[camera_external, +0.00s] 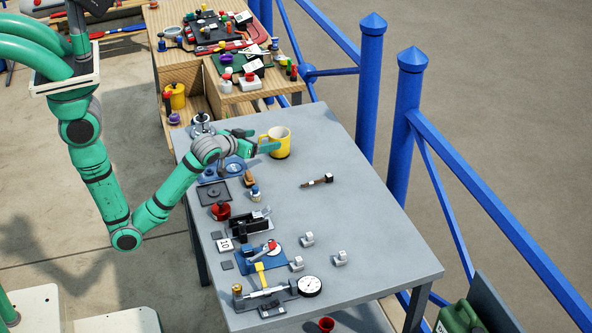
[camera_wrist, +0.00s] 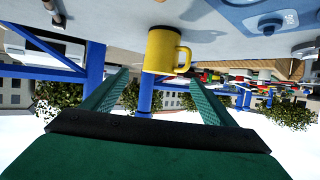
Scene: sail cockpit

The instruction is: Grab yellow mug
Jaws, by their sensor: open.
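The yellow mug (camera_external: 280,142) stands upright on the grey table (camera_external: 345,225), toward its far end. Its handle points left in the external view, toward my gripper (camera_external: 258,141). My gripper is at the mug's left side, with its fingers extended toward it. In the wrist view the mug (camera_wrist: 161,50) appears upside down, ahead of and between the two green fingers of my gripper (camera_wrist: 155,85). The fingers are apart and nothing is held. Whether a finger touches the mug cannot be told.
A dial gauge (camera_external: 309,286), a red pot (camera_external: 221,210) and several small parts line the table's left and near sides. Blue railing posts (camera_external: 371,90) stand beyond the right edge. The table's middle is mostly clear.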

